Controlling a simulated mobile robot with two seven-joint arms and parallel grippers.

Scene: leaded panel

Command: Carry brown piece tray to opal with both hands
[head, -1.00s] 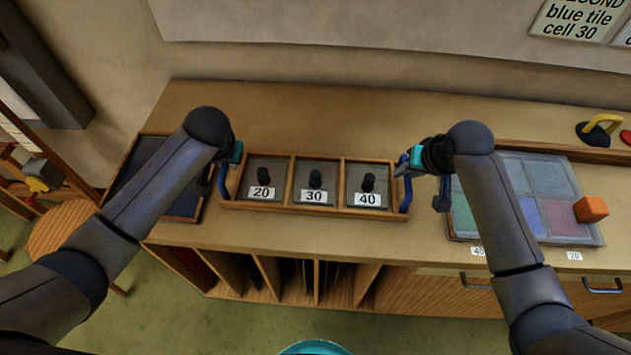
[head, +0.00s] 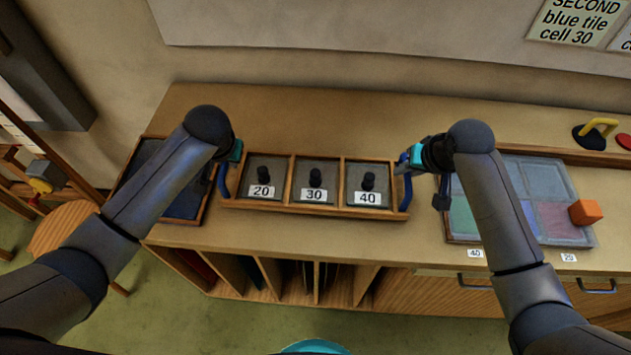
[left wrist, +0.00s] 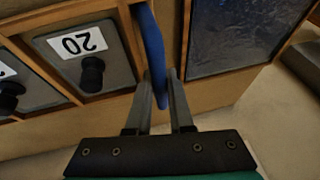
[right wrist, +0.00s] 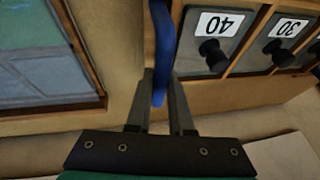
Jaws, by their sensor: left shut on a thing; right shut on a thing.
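The brown piece tray (head: 300,209) has three compartments labelled 20, 30 and 40, each with a dark knob, and a blue handle at each end. In the head view it is in the middle, between my arms. My left gripper (head: 226,168) is shut on the left blue handle, which shows between its fingers in the left wrist view (left wrist: 150,45). My right gripper (head: 411,166) is shut on the right blue handle, seen in the right wrist view (right wrist: 160,40). The tray looks about level. I cannot tell which thing is the opal.
A dark blue framed sheet (head: 187,203) lies left of the tray, partly behind my left arm. A framed glass panel (head: 540,180) lies right, with an orange block (head: 585,212) on it. A yellow-handled tool (head: 596,132) is at far right. The counter (head: 310,115) behind the tray is clear.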

